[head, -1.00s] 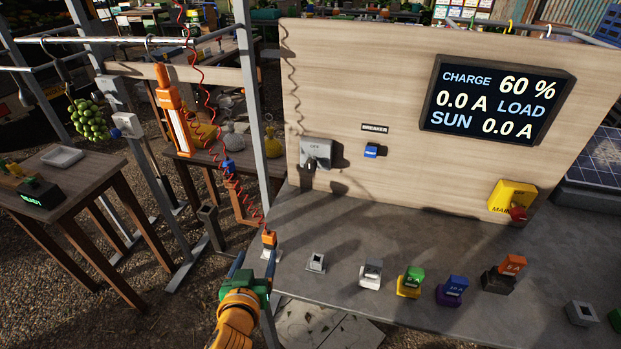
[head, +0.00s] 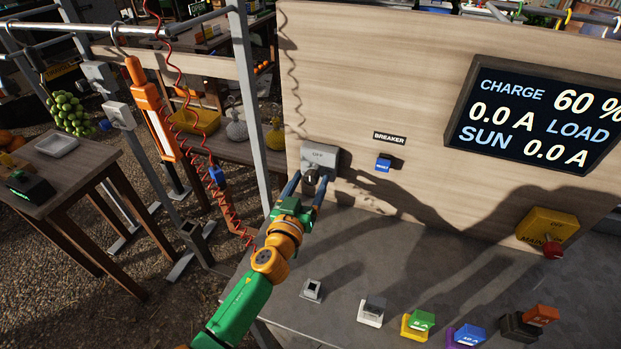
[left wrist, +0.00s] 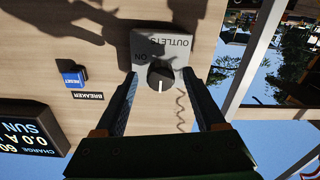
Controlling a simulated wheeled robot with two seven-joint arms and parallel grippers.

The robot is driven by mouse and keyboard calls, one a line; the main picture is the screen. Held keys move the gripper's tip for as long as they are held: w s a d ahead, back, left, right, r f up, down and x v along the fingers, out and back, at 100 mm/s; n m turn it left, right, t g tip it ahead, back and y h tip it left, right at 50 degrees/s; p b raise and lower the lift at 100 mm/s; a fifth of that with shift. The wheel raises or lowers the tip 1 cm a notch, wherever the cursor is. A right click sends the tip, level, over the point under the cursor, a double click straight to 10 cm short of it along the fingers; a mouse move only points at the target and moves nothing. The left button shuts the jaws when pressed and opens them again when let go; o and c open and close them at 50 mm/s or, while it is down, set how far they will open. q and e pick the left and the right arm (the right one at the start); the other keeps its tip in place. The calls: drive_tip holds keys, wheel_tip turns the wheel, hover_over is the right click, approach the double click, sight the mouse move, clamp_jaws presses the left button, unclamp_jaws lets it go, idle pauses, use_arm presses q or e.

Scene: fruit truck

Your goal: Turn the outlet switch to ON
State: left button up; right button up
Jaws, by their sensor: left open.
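The outlet switch (head: 331,158) is a grey box on the wooden board, with OFF readable on top in the head view. In the left wrist view, the switch plate (left wrist: 163,42) shows OUTLETS and ON, upside down. Its dark round knob (left wrist: 160,77) has a white mark pointing down in that picture, away from the word OUTLETS. My left gripper (head: 306,183) is open, with its two blue fingers on either side of the knob. The fingertips (left wrist: 159,74) flank the knob; whether they touch it I cannot tell. My right gripper is not in view.
A blue reset button (head: 383,165) under a BREAKER label (head: 390,138) is right of the switch. A yellow main switch box (head: 545,228) and a display (head: 535,125) are farther right. Several coloured fuse blocks stand on the grey bench (head: 400,260). A grey post (head: 250,110) stands left.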

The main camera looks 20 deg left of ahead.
use_arm(q)
drive_tip(key=shift+w+f, duration=0.2)
drive_tip(key=shift+w, duration=0.55)
drive_tip(key=shift+s+r, duration=0.1)
drive_tip(key=shift+s, duration=0.1)
drive_tip(key=c, duration=0.4)
clamp_jaws()
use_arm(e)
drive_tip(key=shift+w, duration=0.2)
